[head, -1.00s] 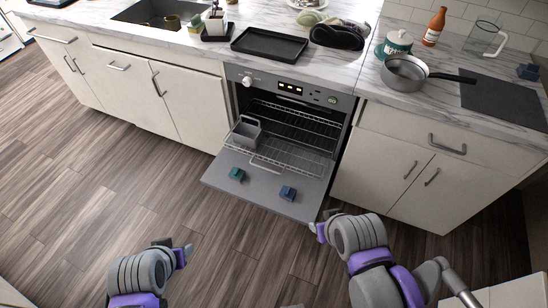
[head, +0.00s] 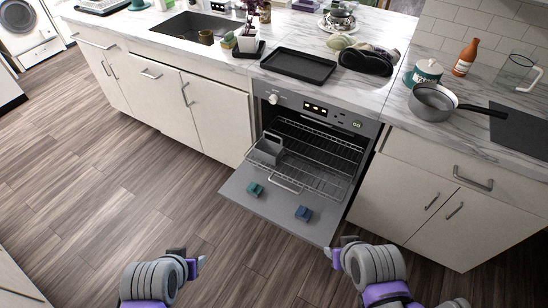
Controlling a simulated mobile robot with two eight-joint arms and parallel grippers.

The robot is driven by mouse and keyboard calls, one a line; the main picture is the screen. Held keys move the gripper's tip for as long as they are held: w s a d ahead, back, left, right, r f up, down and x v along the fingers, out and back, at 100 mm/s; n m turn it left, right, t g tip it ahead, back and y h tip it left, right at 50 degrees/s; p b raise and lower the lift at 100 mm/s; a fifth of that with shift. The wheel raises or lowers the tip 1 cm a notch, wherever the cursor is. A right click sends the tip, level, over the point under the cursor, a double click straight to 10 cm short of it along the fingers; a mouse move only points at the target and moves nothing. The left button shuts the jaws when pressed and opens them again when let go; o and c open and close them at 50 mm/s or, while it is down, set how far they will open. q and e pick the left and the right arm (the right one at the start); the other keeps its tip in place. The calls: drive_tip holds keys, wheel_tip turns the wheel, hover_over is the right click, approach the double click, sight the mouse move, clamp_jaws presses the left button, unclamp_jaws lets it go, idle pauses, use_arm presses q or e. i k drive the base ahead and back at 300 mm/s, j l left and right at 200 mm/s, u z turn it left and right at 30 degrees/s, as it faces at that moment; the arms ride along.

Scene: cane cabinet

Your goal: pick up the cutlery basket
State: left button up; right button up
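The cutlery basket (head: 267,151), a grey open-topped container with a divider, sits on the wire rack in the open oven, near its left side. My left gripper (head: 189,258) is low in the head view, over the floor left of the oven door. It looks open and empty. My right gripper (head: 338,248) is near the front right corner of the oven door in the picture. It also looks open and empty. Both grippers are well apart from the basket.
The oven door (head: 265,205) is folded down, with a green block (head: 255,189) and a blue block (head: 303,213) on it. A black tray (head: 298,66) and a saucepan (head: 431,103) stand on the counter. The floor in front is clear.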

sight(268, 152)
drive_tip(key=i+l+u, duration=0.15)
drive_tip(key=u, duration=0.2)
drive_tip(key=i+l+u, duration=0.25)
drive_tip(key=u, duration=0.15)
drive_tip(key=i+l+u, duration=0.15)
drive_tip(key=l+u, duration=0.2)
